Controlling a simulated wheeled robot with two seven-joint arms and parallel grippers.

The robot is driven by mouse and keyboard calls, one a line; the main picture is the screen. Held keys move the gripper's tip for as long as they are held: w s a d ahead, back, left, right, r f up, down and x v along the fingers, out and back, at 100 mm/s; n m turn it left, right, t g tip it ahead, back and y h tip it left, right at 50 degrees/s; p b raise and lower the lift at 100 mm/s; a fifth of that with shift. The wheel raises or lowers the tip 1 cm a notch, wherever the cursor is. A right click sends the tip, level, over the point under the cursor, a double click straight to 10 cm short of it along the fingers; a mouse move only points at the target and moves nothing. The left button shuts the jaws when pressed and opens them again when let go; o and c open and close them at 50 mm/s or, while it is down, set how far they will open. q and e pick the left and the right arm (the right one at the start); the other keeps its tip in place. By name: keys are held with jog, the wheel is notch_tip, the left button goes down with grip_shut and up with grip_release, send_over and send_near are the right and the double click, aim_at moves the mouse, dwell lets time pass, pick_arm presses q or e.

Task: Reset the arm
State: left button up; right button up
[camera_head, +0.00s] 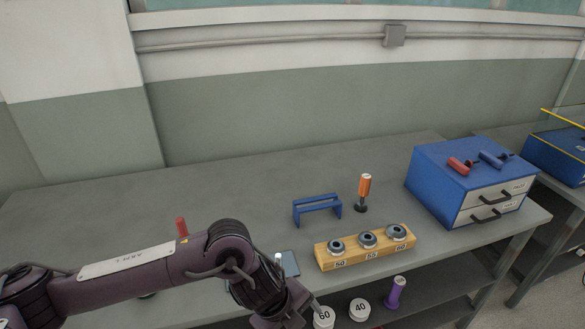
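My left arm, with a white label on its purple link, comes in from the left over the front of the grey bench. Its wrist bends down toward the bottom edge of the view. My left gripper (290,303) is near the bottom edge, partly cut off and dark, in front of the wooden block. I cannot make out its fingers or whether it holds anything. My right arm and gripper are not in view.
On the bench (130,205) are a wooden block (372,255) with three metal rings, a blue bracket (317,205), an orange-handled tool (364,190) and a blue drawer box (430,185). White weights (359,309) and a purple item (396,291) stand below. The bench's back left is clear.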

pick_arm(q)
jog(key=s+d+r+n+t+h, duration=0.2)
jog(key=d+r+n+t+h, duration=0.3)
jog(key=d+r, duration=0.55)
jog(key=w+a+f+n+t+y, duration=0.1)
jog(key=a+f+n+y, duration=0.15)
jog(key=a+n, duration=0.5)
jog(key=w+a+f+n+t+y, duration=0.1)
jog(key=a+f+n+y, duration=0.15)
jog(key=a+n, duration=0.55)
jog(key=s+a+f+n+g+y, duration=0.25)
jog(key=s+a, duration=0.25)
jog(key=a, duration=0.3)
jog(key=s+a+f+n+g+y, duration=0.2)
jog(key=s+a+f+n, duration=0.1)
jog(key=s+a, duration=0.3)
notch_tip(320, 180, down, 31)
jog(key=s+a+g, duration=0.1)
jog(key=s+g, duration=0.1)
jog(key=s+a+f, duration=0.2)
jog(key=s+f, duration=0.6)
jog(key=s, duration=0.1)
jog(key=s+a+f, duration=0.2)
jog(key=s+f, duration=0.7)
jog(key=s, duration=0.1)
jog(key=shift+f+m+g, duration=0.3)
jog(key=shift+g, duration=0.05)
